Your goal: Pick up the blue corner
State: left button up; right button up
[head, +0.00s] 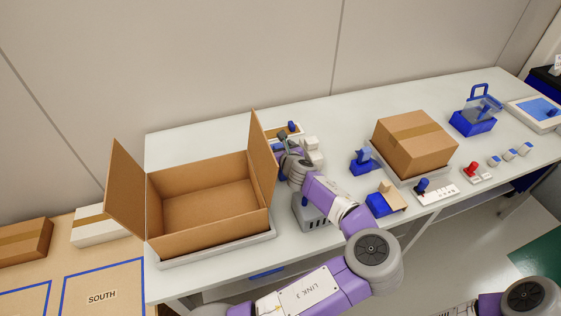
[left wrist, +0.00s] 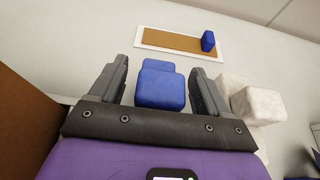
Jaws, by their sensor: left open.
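A blue corner-like piece (left wrist: 160,88) with rounded edges lies on the bench between the fingers of my left gripper (left wrist: 160,85) in the left wrist view. My left gripper is open, with one finger on each side of the piece; I cannot tell whether either touches it. In the head view my left gripper (head: 287,148) is over the bench just right of the open box and mostly hides that piece. Another blue piece (left wrist: 208,40) stands on a white-rimmed brown tray (left wrist: 170,42) beyond it. My right gripper is out of view.
An open cardboard box (head: 210,205) stands close on the left, its flap beside my gripper. White blocks (left wrist: 265,104) lie right of the gripper.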

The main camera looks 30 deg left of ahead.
pick_arm(q)
jog(key=shift+c, duration=0.4)
jog(key=c, duration=0.9)
